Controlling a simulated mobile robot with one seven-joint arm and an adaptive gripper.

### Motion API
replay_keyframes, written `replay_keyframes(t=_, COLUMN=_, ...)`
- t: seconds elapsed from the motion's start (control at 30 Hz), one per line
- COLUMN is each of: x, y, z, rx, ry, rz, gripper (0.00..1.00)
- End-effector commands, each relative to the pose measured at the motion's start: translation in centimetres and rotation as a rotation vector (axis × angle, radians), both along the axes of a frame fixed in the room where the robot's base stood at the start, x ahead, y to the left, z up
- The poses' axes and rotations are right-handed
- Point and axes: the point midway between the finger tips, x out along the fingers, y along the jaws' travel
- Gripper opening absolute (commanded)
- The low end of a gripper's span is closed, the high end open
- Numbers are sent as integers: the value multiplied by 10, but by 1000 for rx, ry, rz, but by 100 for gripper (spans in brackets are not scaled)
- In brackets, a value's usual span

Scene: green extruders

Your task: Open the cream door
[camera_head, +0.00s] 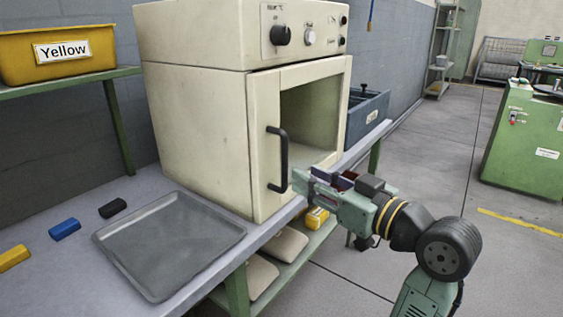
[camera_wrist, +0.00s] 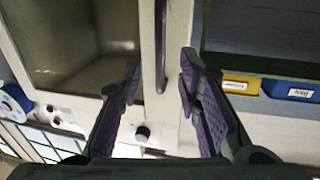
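The cream door (camera_head: 262,170) is on the front of a cream oven-like cabinet (camera_head: 195,110) and looks shut. It has a large window and a vertical black handle (camera_head: 280,158) along its left side. My gripper (camera_head: 304,178) is in front of the door, just right of the handle's lower part in the head view. In the wrist view, its two fingers stand apart, and the handle (camera_wrist: 160,40) lies ahead, lined up with the gap between them. The gripper is open and empty. I cannot tell whether a finger touches the handle.
A grey tray (camera_head: 170,242) lies on the bench left of the door, with black, blue and yellow blocks beyond it. A yellow bin (camera_head: 60,55) stands on a shelf at left. A blue-grey bin (camera_head: 366,115) stands behind the cabinet. The floor at right is open up to a green machine (camera_head: 525,140).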

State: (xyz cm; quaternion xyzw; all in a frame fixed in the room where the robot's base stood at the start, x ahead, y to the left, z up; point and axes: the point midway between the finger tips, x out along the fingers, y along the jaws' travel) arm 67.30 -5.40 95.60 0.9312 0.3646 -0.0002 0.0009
Motion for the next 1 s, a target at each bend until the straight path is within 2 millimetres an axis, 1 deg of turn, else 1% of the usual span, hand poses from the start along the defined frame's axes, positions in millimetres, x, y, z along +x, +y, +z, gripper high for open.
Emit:
replay_keyframes(t=0.03, x=8, y=8, z=2, rx=1, ry=2, rz=4, gripper=31)
replay_keyframes(t=0.2, x=32, y=31, z=2, rx=0, ry=1, rz=5, gripper=31)
replay_keyframes(t=0.4, x=51, y=48, z=1, rx=1, ry=0, rz=2, gripper=31)
replay_keyframes(t=0.57, x=57, y=53, z=0, rx=0, ry=0, rz=0, gripper=31)
replay_keyframes(t=0.8, x=57, y=53, z=0, rx=1, ry=-1, rz=0, gripper=31)
replay_keyframes(t=1.0, x=57, y=53, z=0, rx=1, ry=-1, rz=0, gripper=19)
